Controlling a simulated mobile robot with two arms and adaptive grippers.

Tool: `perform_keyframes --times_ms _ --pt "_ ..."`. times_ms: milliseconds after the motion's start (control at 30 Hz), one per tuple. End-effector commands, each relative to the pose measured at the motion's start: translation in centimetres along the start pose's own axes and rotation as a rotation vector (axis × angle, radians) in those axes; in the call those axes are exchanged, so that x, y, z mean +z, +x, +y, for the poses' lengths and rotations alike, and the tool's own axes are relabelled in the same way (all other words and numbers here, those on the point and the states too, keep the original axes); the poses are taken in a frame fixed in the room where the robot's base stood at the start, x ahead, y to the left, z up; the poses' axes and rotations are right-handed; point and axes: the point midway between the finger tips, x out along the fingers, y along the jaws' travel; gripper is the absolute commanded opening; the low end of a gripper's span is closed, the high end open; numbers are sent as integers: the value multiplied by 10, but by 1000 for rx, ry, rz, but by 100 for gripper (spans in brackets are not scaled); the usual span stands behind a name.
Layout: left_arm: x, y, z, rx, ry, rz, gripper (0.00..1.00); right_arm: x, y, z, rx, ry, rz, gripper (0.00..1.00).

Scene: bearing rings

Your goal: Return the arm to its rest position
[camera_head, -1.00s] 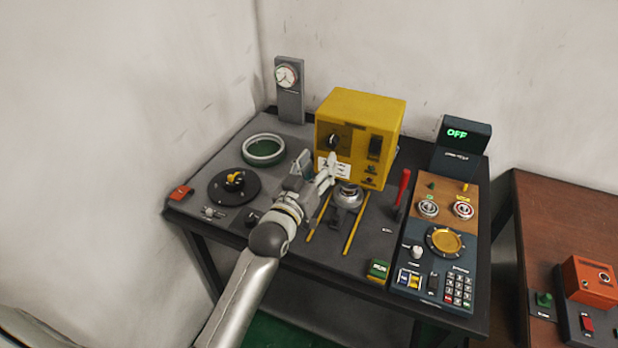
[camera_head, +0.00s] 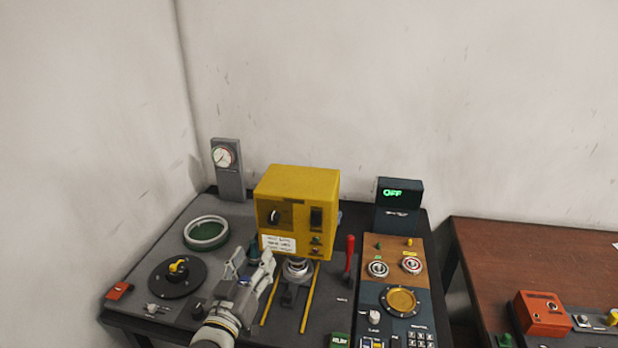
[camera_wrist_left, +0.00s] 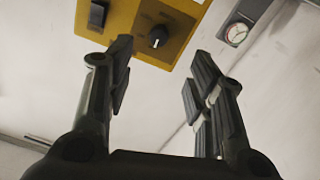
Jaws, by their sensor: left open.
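My left gripper (camera_head: 254,264) is in front of the yellow box (camera_head: 296,190), over the grey bench top. In the left wrist view, the fingers of my left gripper (camera_wrist_left: 160,75) are spread apart with nothing between them. Beyond them are the yellow box (camera_wrist_left: 150,20) with its black knob and a round gauge (camera_wrist_left: 237,33). A silver round fixture (camera_head: 297,268) sits between yellow rails just right of the gripper; I cannot tell whether they touch. My right gripper is not in view.
The grey bench (camera_head: 150,255) holds a green-bottomed ring (camera_head: 206,233), a black disc with a yellow knob (camera_head: 177,272), a red lever (camera_head: 349,257) and a control panel (camera_head: 400,270) under a screen reading OFF (camera_head: 398,192). A brown table (camera_head: 540,255) stands right.

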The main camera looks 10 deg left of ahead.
Motion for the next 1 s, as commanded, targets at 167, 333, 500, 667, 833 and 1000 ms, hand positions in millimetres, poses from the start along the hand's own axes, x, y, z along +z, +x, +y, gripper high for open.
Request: perform_keyframes --times_ms 167,333,500,667,833,1000 --pt "33 -23 0 -13 36 -160 49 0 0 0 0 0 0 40" --pt "87 -78 -3 -36 102 -456 49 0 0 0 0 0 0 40" --pt "130 -151 -6 -53 167 -759 49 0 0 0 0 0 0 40" --pt "150 -214 -9 -62 213 -987 49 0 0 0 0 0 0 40" --pt "158 -269 -11 -66 248 -1171 49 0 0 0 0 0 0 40" --pt "163 -312 -14 -68 273 -1320 49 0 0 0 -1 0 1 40"
